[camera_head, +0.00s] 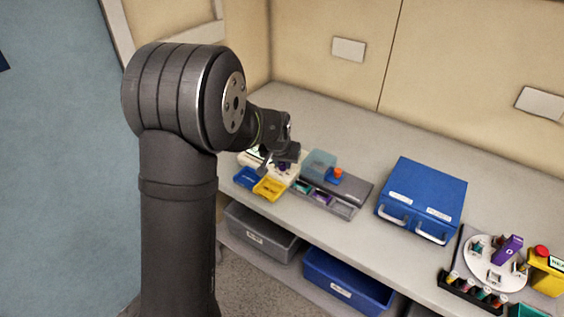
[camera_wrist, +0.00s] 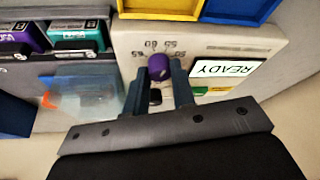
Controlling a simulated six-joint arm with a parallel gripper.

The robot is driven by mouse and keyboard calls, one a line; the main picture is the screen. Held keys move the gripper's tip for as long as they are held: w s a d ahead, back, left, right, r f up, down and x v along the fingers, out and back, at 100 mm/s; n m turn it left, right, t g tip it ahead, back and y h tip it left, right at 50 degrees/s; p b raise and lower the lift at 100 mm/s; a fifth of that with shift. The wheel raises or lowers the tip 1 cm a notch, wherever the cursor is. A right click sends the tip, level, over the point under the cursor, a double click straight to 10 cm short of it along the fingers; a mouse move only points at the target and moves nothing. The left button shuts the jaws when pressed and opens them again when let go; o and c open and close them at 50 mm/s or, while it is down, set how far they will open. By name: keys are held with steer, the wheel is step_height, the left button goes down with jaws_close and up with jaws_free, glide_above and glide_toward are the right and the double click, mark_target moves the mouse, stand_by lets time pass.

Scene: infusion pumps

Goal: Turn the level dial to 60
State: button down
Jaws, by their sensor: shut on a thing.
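The level dial is a small purple knob (camera_wrist: 158,66) on a pale panel (camera_wrist: 205,42) in the wrist view. Small upside-down numbers are printed in an arc around it; I cannot read for certain which one it points to. My gripper (camera_wrist: 160,78) has one dark finger on each side of the knob and is shut on it.
In the wrist view, a READY screen (camera_wrist: 226,68) is right of the dial, and yellow (camera_wrist: 160,8) and blue trays lie beyond. Purple and teal modules (camera_wrist: 80,38) and a translucent blue box (camera_wrist: 85,95) are left. A blue drawer box (camera_head: 425,195) stands farther right on the counter.

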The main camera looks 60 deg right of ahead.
steer(key=n+t, duration=0.1)
steer(key=n, duration=0.3)
steer(key=shift+s+d+y, duration=0.1)
steer(key=shift+s+y, duration=0.05)
steer(key=shift+y, duration=0.15)
steer(key=shift+n+t+y, duration=0.5)
steer(key=shift+n+t, duration=0.1)
steer(key=shift+n, duration=0.9)
steer(key=c, duration=1.2)
jaws_free()
steer(key=shift+r, duration=0.1)
steer(key=v, duration=1.7)
steer(key=shift+d, duration=0.1)
